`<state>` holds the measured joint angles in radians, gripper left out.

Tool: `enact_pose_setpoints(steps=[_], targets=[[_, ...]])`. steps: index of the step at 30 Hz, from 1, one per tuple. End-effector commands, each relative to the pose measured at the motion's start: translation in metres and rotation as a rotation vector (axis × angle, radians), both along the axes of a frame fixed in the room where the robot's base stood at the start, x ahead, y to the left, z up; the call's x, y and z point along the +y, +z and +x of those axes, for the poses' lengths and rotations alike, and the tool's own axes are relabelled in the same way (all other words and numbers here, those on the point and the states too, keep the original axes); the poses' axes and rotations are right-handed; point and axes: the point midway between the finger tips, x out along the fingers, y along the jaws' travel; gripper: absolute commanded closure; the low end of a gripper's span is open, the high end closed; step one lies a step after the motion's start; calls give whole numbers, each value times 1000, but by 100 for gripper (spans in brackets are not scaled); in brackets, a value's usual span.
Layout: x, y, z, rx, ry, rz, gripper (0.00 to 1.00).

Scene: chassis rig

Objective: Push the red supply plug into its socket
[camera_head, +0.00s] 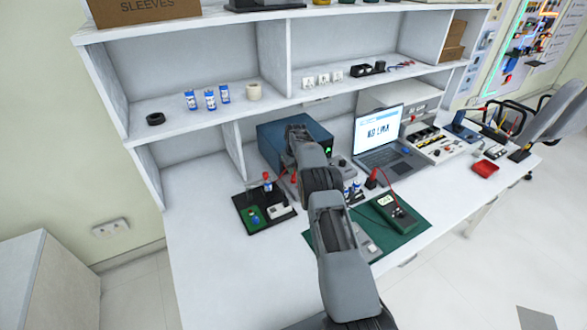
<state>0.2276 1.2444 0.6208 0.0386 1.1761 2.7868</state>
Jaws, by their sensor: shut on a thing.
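My arm reaches over the bench, and my gripper (292,168) is at its far end, mostly hidden by my own wrist. It is shut on what looks like the red supply plug (293,178), of which only a small red bit shows. This is just in front of the blue instrument box (272,143) and above the back right of a black board (246,222). The board carries a green circuit piece, a white block (280,210) and a small upright red-topped part (267,180). I cannot make out the socket or whether the plug touches it.
Right of my arm are a green mat (405,240) with a meter (394,212) and red lead, and a laptop (382,135). A red tray (485,168) lies farther right. Shelves (200,105) rise behind. The bench left of the black board is clear.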

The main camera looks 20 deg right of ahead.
Motion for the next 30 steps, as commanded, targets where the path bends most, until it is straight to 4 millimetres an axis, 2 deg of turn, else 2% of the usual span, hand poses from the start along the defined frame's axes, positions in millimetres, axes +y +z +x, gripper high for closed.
enact_pose_setpoints(steps=[8,9,18,26,30], targets=[[0,-8,0,0,0,0,100],[0,-7,0,0,0,0,79],[0,-6,0,0,0,0,52],[0,-4,0,-1,0,0,52],[0,10,-1,-4,0,-1,52]])
